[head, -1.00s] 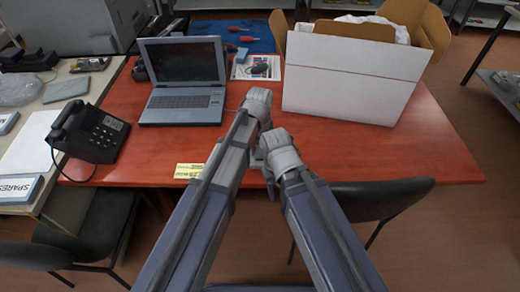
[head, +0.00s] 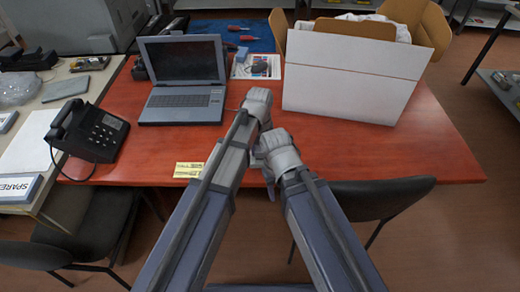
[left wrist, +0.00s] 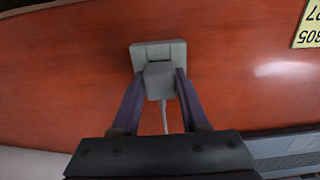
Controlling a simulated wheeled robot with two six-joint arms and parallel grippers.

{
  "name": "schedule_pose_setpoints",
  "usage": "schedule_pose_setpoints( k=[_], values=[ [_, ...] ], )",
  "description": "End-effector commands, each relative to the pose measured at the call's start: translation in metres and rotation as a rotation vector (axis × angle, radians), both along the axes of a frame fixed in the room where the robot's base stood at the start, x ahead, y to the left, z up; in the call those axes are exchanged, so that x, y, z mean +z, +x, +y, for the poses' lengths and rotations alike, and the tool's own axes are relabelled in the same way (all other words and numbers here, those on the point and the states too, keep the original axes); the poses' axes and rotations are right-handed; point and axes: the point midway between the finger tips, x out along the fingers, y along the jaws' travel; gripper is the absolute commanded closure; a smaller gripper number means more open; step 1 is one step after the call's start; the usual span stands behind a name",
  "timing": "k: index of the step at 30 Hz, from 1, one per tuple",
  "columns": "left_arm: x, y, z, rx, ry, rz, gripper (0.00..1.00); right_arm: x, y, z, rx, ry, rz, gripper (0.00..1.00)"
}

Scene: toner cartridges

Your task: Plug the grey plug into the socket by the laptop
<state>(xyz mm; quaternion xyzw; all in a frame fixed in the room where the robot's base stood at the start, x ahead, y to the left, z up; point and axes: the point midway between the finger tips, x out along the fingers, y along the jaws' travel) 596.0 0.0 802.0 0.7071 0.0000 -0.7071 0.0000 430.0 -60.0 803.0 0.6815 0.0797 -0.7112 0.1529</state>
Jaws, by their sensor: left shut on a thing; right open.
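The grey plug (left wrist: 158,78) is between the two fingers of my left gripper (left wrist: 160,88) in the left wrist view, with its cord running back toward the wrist. The grey socket (left wrist: 158,47) lies on the red table right beyond the plug. The plug overlaps the socket's near part in this view; I cannot tell whether it is seated. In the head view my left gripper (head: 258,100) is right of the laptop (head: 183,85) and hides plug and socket. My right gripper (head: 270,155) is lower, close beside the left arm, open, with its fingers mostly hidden.
A white box (head: 350,82) stands on the table (head: 400,150) to the right. A black phone (head: 92,132) is at the left. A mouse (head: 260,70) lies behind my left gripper. A yellow label (head: 189,169) lies at the front edge.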

Motion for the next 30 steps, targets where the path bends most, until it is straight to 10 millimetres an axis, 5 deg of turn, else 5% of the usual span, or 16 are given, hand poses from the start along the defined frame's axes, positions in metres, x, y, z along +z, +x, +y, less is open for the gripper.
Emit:
schedule_pose_setpoints(
  k=[17, 18, 27, 30],
  values=[
    [-0.0059, 0.0, 0.0, 0.0, 0.0, 0.0, 1.0, -0.0059, -0.0001, 0.0, 0.0, 0.0, 0.0, 0.5],
    [-0.0055, -0.0001, 0.0, 0.0, 0.0, 0.0, 0.53, -0.0054, 0.0, 0.0, 0.0, 0.0, 0.0, 0.5],
    [-0.0051, 0.0, 0.0, 0.0, 0.0, 0.0, 0.21, -0.0051, 0.0, 0.0, 0.0, 0.0, 0.0, 0.5],
    [-0.0051, 0.0, 0.0, 0.0, 0.0, 0.0, 0.21, -0.0051, 0.0, 0.0, 0.0, 0.0, 0.0, 0.5]
  ],
)
